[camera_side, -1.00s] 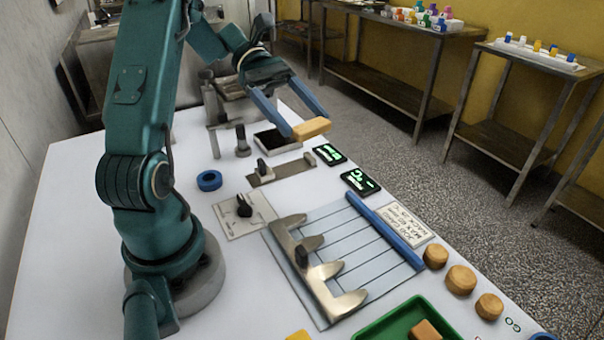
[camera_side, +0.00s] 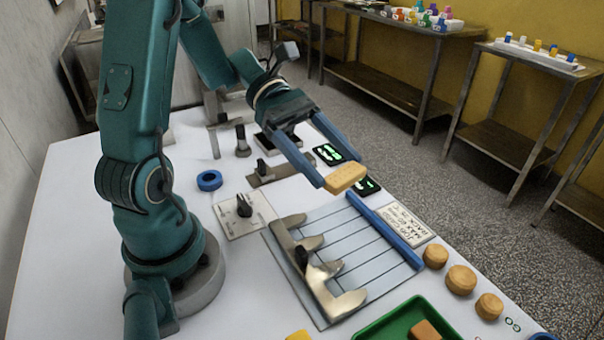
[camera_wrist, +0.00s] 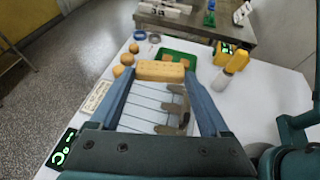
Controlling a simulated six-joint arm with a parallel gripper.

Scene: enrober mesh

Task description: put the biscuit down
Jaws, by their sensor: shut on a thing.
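My gripper (camera_side: 335,172) is shut on a rectangular golden biscuit (camera_side: 345,178), held level in the air between the two blue fingertips. In the side view it is above the far end of the wire mesh panel (camera_side: 352,240), close to the blue bar (camera_side: 385,230). In the wrist view the biscuit (camera_wrist: 160,71) spans the fingertips, with the mesh (camera_wrist: 147,108) showing below and between the fingers. A steel comb-like piece (camera_side: 318,275) with a black knob lies along the near side of the mesh.
A green tray (camera_side: 378,328) holding a brown block (camera_side: 425,331) is at the front. Two green-lit displays (camera_side: 328,154), a plate with a black knob (camera_side: 243,208) and a blue ring (camera_side: 209,180) lie around it.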

